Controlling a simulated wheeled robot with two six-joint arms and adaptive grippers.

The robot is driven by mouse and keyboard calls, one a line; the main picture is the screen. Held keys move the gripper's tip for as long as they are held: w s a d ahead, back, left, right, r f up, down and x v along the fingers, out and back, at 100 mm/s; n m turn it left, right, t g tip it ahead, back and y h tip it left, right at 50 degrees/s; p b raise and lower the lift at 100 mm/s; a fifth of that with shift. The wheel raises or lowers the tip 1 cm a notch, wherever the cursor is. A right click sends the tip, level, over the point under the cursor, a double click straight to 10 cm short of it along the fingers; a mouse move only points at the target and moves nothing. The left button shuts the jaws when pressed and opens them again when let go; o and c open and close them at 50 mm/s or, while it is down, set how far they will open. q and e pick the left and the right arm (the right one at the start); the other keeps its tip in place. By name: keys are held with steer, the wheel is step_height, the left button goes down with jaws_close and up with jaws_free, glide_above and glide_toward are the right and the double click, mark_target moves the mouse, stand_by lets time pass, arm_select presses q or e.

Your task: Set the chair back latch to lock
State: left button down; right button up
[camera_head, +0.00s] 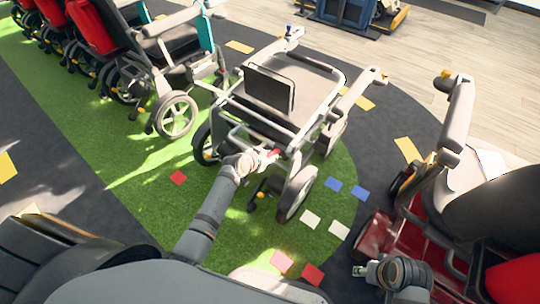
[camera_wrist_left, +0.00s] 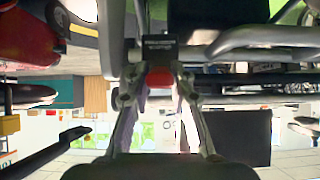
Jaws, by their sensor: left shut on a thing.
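The chair is a white-framed wheelchair (camera_head: 287,75) in the middle of the head view, with a small dark panel (camera_head: 270,88) across its frame. Its back faces me. My left gripper (camera_head: 262,158) reaches the low rear bar of the frame and is shut on a small red latch (camera_head: 273,153). In the left wrist view the latch (camera_wrist_left: 160,79) shows as a red piece between the two fingertips (camera_wrist_left: 159,92), just under a dark block (camera_wrist_left: 157,50). I cannot read the latch's setting. My right gripper (camera_head: 366,270) is at the lower right, away from the chair; its jaws are too small to judge.
Several wheelchairs with red parts (camera_head: 92,25) stand in a row at upper left. A red scooter (camera_head: 390,240) with a pale armrest (camera_head: 459,110) is close on the right.

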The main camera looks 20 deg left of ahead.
stand_by(0.4)
arm_select(q)
steer(key=c, duration=1.2)
jaws_free()
steer(key=shift+o, duration=0.2)
steer(key=v, duration=1.2)
